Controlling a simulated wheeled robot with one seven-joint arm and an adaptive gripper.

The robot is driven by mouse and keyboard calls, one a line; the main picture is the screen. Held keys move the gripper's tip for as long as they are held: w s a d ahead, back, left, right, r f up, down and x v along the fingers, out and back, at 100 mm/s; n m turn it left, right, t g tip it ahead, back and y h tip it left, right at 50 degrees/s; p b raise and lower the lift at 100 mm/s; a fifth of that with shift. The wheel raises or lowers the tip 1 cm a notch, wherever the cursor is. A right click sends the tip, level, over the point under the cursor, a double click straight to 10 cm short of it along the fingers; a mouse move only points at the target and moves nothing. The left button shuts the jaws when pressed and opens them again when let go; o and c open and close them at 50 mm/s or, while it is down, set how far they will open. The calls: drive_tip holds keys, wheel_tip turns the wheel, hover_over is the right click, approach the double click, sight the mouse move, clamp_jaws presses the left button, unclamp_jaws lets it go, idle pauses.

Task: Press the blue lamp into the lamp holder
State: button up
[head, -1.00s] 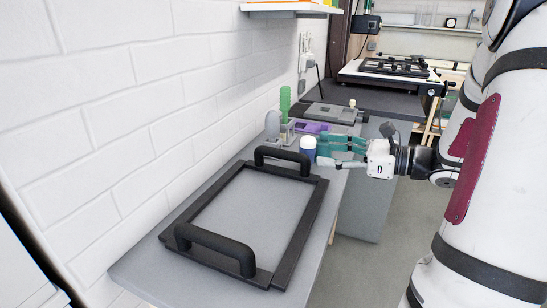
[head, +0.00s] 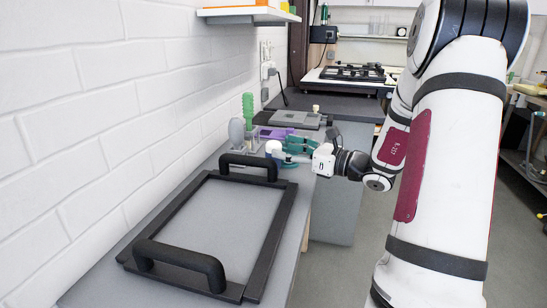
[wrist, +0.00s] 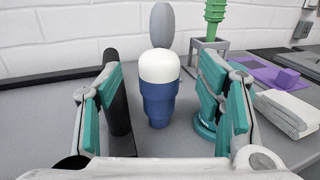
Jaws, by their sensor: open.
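The blue lamp (wrist: 159,98) stands upright in the wrist view, with a blue stepped body and a white domed top. It also shows in the head view, mostly as its white top (head: 273,147). My gripper (wrist: 163,108) is open, with teal fingers to the left and right of the lamp. I see gaps between the fingers and the lamp in the wrist view. In the head view my gripper (head: 289,150) is beside the lamp at the bench's right edge. I cannot make out which thing is the lamp holder.
A black frame with two handles (head: 270,240) lies on the near bench. Behind the lamp are a grey oval piece (wrist: 162,27), a green ribbed piece in a grey block (wrist: 214,18) and a purple part (wrist: 278,76). A white brick wall (head: 100,100) borders the left.

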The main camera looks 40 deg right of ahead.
sight(281, 147)
drive_tip(key=x, duration=0.4)
drive_tip(key=shift+w+a+f+b, duration=0.2)
drive_tip(key=shift+w+b, duration=0.15)
drive_tip(key=shift+c, duration=0.5)
drive_tip(key=c, duration=1.3)
drive_tip(key=shift+r, duration=0.1)
